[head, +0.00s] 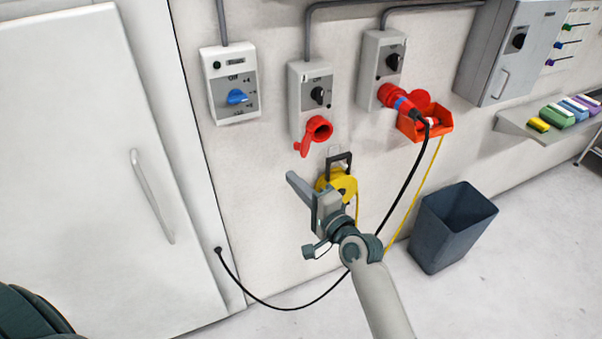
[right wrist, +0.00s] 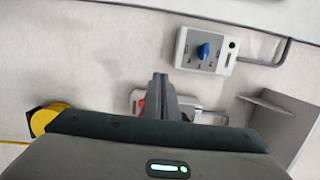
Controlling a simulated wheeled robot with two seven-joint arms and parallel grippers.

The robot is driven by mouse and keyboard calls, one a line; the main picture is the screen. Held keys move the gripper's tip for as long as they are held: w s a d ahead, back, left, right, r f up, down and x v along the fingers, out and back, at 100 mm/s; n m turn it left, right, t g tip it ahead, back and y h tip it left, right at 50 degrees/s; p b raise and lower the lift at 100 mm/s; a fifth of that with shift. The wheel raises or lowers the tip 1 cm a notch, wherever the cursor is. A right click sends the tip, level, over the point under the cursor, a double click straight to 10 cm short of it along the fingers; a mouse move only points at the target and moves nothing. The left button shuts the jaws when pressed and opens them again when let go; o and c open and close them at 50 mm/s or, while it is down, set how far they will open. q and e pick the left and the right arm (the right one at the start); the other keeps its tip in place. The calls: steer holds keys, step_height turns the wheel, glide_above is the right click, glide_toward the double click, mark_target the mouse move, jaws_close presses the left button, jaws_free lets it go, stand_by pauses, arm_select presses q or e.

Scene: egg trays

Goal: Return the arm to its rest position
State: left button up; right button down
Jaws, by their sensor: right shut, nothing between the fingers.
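My right gripper (head: 298,186) is in front of the wall, below the middle wall box with an open red socket (head: 319,129). Its fingers are shut together with nothing between them, and they also show in the right wrist view (right wrist: 160,88). The gripper appears apart from the wall boxes. In the head view, my right arm comes up from the bottom edge and partly covers a yellow reel (head: 345,185) behind it. My left gripper is not in view.
A box with a blue knob (head: 237,97) hangs on the left. A red plug (head: 395,96) with a black cable sits in the right box, beside an orange bin (head: 436,126). A dark waste bin (head: 453,225) stands on the floor. A white door (head: 70,150) is at left.

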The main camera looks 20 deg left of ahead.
steer(key=shift+f, duration=0.15)
stand_by(0.3)
